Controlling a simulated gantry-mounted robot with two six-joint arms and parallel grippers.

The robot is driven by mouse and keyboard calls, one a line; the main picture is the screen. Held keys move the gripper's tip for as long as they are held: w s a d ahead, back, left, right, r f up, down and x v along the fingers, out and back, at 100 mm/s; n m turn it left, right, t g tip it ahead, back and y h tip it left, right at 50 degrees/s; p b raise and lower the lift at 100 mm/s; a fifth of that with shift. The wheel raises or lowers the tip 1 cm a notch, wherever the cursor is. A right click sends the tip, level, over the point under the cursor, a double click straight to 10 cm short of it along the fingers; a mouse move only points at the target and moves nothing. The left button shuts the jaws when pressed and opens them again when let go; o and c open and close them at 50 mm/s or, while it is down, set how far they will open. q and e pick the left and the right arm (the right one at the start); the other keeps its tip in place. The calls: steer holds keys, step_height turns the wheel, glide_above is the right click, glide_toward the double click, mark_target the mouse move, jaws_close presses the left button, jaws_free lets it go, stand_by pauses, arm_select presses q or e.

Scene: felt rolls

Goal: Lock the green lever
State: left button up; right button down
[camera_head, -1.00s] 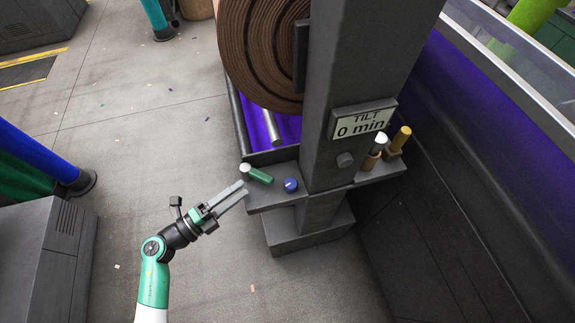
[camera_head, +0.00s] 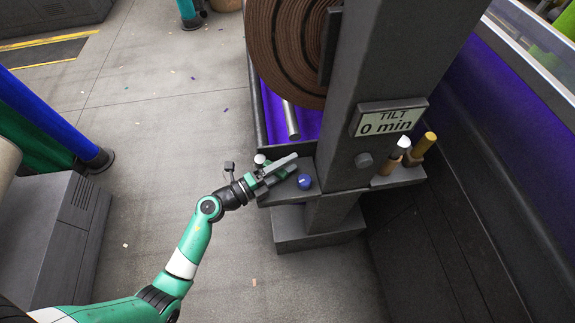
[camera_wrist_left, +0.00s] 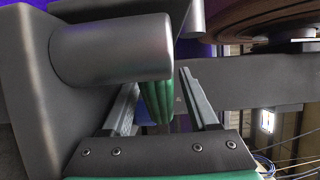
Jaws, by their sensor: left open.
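In the left wrist view the ribbed green handle (camera_wrist_left: 157,98) lies between my two open fingers (camera_wrist_left: 160,95), with a gap to the right finger. Contact with the left finger cannot be told. A grey cylinder (camera_wrist_left: 110,47) fills the upper left there. My right gripper is not in view.
A blue knob (camera_head: 304,182) stands right of my left fingertips. The dark column (camera_head: 385,90) carries a "TILT 0 min" display (camera_head: 389,119). A white-tipped peg (camera_head: 402,146) and a yellow-topped peg (camera_head: 424,145) stand on the ledge's right end. Open floor lies left.

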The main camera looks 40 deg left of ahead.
arm_select(q)
jaws_close()
stand_by(1.4)
